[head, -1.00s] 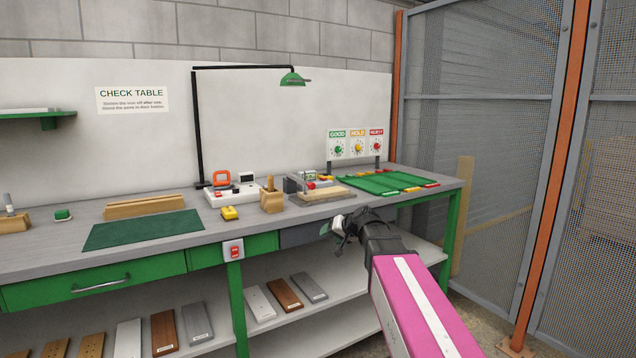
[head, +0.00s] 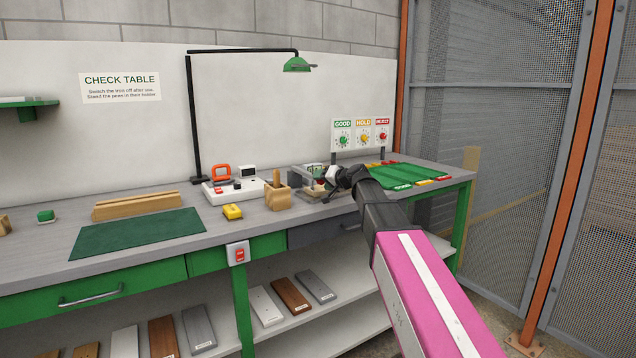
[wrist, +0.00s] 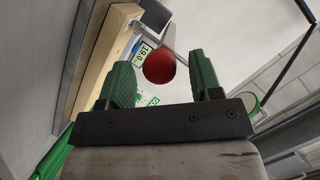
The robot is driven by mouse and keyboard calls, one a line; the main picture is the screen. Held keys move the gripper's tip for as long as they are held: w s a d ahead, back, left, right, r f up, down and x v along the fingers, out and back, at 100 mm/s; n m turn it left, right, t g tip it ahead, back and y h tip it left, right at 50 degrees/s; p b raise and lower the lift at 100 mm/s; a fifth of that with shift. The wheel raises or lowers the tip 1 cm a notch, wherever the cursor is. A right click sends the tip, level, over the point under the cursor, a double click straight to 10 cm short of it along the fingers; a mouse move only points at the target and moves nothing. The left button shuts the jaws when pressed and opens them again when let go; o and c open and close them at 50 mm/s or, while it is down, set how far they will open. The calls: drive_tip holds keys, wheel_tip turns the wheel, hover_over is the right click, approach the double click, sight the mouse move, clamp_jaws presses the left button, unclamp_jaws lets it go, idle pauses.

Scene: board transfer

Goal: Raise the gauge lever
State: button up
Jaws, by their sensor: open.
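The gauge (head: 298,178) is a grey unit on the bench, partly hidden behind my gripper (head: 330,182) in the head view. My gripper is open, with green fingers on either side of the knob in the picture. Gaps show on both sides, and I cannot tell whether the knob is between the fingertips or just beyond them.
A wooden pen block (head: 278,197) and a yellow box (head: 232,212) stand left of the gauge. A lamp (head: 297,65) hangs above. The dark green mat (head: 135,233) is bare.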

sight(306, 174)
drive_tip(key=shift+x, duration=1.7)
